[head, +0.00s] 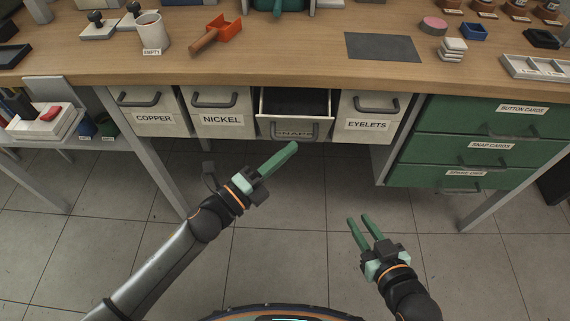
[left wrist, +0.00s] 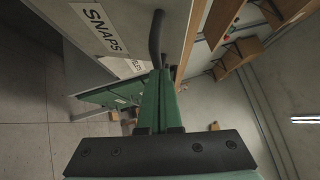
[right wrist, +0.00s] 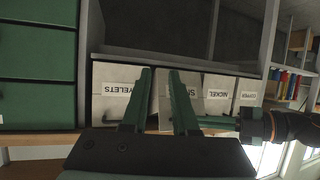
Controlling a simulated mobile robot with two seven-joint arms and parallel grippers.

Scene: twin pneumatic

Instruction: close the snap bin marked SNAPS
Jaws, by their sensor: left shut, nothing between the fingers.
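The SNAPS bin (head: 294,128) is a light drawer under the bench, pulled out between the NICKEL and EYELETS bins, its dark inside showing. Its front, label and dark bar handle (left wrist: 157,38) fill the upper part of the left wrist view. My left gripper (head: 292,148) is shut and empty just in front of and below the bin's front; in its wrist view the fingertips lie close to the handle, and I cannot tell whether they touch. My right gripper (head: 358,219) is open and empty, lower and to the right, apart from the bins. The SNAPS bin also shows between its fingers in the right wrist view (right wrist: 165,95).
The COPPER bin (head: 150,120), NICKEL bin (head: 221,122) and EYELETS bin (head: 367,127) sit closed beside it. Green card drawers (head: 490,142) stand right. The wooden bench top (head: 300,65) lies above, with stamps, a mug and an orange tool. The floor in front is clear.

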